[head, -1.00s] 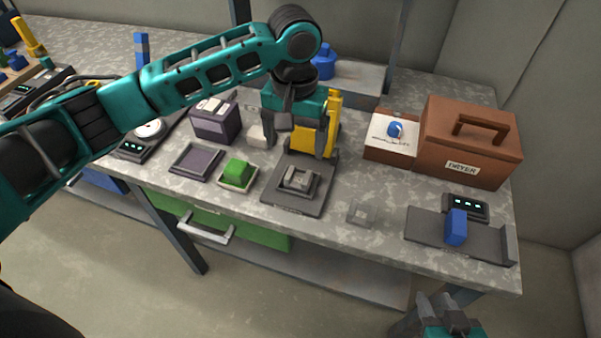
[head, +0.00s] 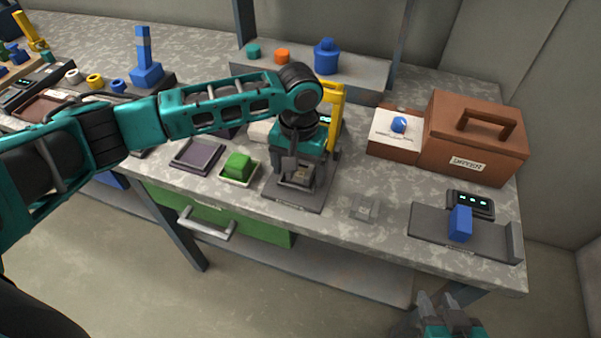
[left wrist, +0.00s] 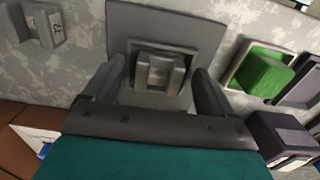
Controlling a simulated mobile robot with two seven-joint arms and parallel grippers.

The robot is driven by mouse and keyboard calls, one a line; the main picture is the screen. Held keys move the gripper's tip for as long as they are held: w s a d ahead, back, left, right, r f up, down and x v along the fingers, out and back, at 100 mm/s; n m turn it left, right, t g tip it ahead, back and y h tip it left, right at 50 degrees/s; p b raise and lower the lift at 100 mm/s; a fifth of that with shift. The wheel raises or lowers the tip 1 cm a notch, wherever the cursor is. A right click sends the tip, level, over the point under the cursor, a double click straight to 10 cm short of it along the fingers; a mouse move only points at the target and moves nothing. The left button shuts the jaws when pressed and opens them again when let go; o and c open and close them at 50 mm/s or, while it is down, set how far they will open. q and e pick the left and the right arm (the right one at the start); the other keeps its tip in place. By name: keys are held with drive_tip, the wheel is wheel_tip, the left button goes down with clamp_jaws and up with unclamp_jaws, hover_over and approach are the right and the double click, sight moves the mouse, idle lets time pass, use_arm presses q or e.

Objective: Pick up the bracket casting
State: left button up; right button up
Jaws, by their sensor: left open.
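The bracket casting (head: 299,176) is a small grey block-like part sitting in a dark nest on a grey base plate (head: 286,197) near the bench's front edge. In the left wrist view the casting (left wrist: 158,74) lies between my left fingers, with a gap on each side. My left gripper (head: 297,181) is open and points down just above the casting, partly hiding it in the head view. My right gripper (head: 438,303) is low at the bottom edge, in front of the bench and away from the casting. Its opening is unclear.
A yellow frame (head: 335,105) stands close behind my left gripper. A green block on a tray (head: 239,167) and an empty dark tray (head: 197,154) lie to the left. A small grey plate (head: 365,207), a blue block (head: 460,223) and a brown dryer box (head: 473,140) are to the right.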

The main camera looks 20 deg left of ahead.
use_arm(q)
drive_tip(key=shift+c, duration=0.5)
drive_tip(key=c, duration=1.1)
drive_tip(key=shift+r, duration=0.1)
